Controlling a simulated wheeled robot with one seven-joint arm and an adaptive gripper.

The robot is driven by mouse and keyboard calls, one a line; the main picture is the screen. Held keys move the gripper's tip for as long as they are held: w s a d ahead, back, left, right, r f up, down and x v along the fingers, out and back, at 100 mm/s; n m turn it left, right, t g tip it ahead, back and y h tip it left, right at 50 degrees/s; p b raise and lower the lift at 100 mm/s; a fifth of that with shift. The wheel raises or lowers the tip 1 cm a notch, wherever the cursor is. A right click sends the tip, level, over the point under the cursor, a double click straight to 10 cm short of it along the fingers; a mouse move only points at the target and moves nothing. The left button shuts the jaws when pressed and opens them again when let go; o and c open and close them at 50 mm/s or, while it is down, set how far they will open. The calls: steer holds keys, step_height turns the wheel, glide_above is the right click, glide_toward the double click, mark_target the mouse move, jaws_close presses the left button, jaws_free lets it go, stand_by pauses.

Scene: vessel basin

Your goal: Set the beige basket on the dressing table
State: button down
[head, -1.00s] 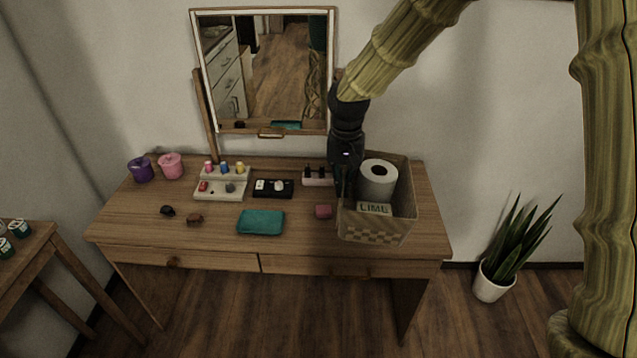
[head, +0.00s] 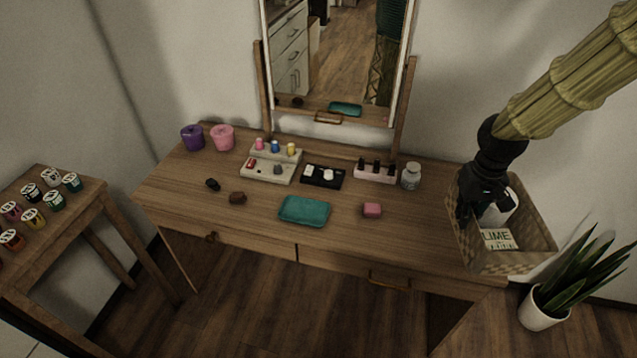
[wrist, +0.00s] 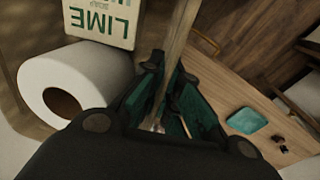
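The beige basket (head: 535,225) is a woven box at the right end of the dressing table (head: 360,240). In the head view it covers the table's right edge and reaches past it; I cannot tell whether it touches the top. It holds a white paper roll (wrist: 50,88) and a box marked LIME (wrist: 102,20). My gripper (head: 470,210) is at the basket's left wall. In the wrist view, the fingers (wrist: 165,105) stand on both sides of the basket's wall (wrist: 178,35), gripping it. The basket's far underside is hidden.
A potted plant (head: 545,305) stands on the floor at right. The table's front right is bare.

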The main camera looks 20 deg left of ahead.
steer(key=s+a+f+n+b, duration=0.1)
steer(key=s+f+n, duration=0.7)
steer(key=s+n, duration=0.5)
steer(key=shift+a+n, duration=0.15)
steer(key=shift+n, duration=0.85)
steer(key=shift+w+d+f+p, duration=0.85)
steer(key=shift+w+p, duration=0.15)
steer(key=shift+w, duration=1.5)
steer(key=shift+w+d+f+p, duration=0.9)
steer(key=shift+w+p, duration=0.1)
steer(key=shift+w, duration=1.55)
steer(key=shift+w+d+f+p, duration=0.85)
steer(key=shift+w+p, duration=0.15)
steer(key=shift+w, duration=1.5)
steer(key=c, duration=1.6)
jaws_free()
steer(key=shift+c, duration=0.2)
